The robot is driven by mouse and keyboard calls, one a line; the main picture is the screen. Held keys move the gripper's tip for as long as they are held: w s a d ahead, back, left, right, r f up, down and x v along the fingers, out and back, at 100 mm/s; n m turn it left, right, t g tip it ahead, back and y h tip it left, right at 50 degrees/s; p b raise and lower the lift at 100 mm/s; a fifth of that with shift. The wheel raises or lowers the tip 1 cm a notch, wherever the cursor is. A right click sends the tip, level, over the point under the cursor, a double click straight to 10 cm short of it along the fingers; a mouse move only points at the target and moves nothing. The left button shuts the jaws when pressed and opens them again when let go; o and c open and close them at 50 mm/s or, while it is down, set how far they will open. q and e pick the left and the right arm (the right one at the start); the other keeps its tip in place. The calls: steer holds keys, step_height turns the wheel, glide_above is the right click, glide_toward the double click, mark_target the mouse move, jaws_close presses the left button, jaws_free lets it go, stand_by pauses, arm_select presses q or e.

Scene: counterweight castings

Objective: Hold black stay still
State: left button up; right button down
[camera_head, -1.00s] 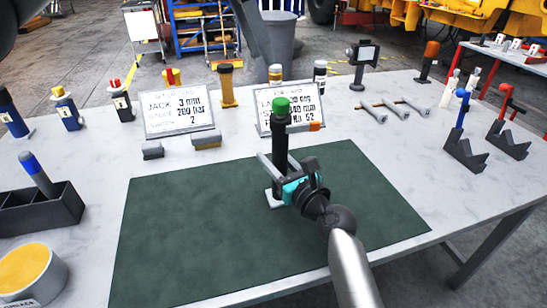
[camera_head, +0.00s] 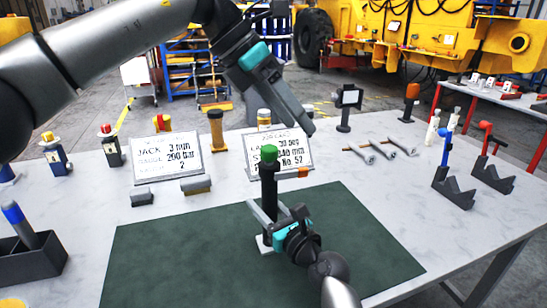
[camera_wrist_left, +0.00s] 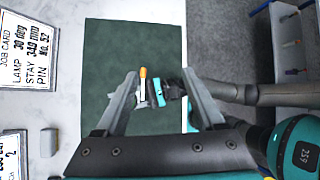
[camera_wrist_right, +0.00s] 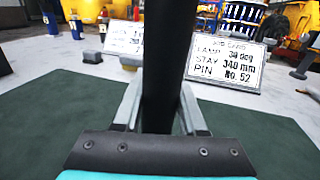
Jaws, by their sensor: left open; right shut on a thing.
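The black stay (camera_head: 268,196) is an upright dark post with a green top and a pale foot, on the green mat (camera_head: 160,262). My right gripper (camera_head: 266,217) is shut around its lower part. In the right wrist view the stay (camera_wrist_right: 168,60) rises between the fingers. My left gripper (camera_head: 303,122) is open and empty, above and beyond the stay, over the job card. In the left wrist view its spread fingers (camera_wrist_left: 160,78) point down toward the mat. The stay's foot is partly hidden by my right gripper.
Two job cards (camera_head: 166,157) (camera_head: 280,150) stand behind the mat, with small blocks (camera_head: 196,185) before one. Rods (camera_head: 372,150) lie at the back right. Notched black holders (camera_head: 453,188) stand at right, a dark tray (camera_head: 32,262) at left. Much of the mat is clear.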

arm_select(q)
steer(key=s+d+r+n+g+h, duration=0.1)
steer(key=s+d+r+n+h, duration=0.15)
steer(key=d+h, duration=0.3)
steer(key=s+d+r+n+g+h, duration=0.1)
steer(key=s+d+n+h, duration=0.3)
steer(key=h, duration=0.2)
steer(key=w+a+n+t, duration=0.2)
steer(key=a+n+t, duration=0.2)
steer(key=n+t, duration=0.55)
steer(key=w+a+n+t, duration=0.2)
steer(key=a+n+t, duration=0.35)
steer(key=n, duration=0.75)
steer(key=s+a+f+n+t+y, duration=0.1)
steer(key=a+f+n+y, duration=0.35)
steer(key=f+n, duration=0.2)
steer(key=s+a+f+n+t+y, duration=0.1)
steer(key=a+f+n+y, duration=0.2)
steer(key=f+n+y, duration=0.4)
steer(key=w+d+r+h, duration=0.1)
steer(key=w+d, duration=0.4)
steer(key=w, duration=0.6)
steer(key=shift+d+r, duration=0.15)
steer(key=shift+d, duration=0.1)
steer(key=shift+n, duration=0.25)
jaws_close()
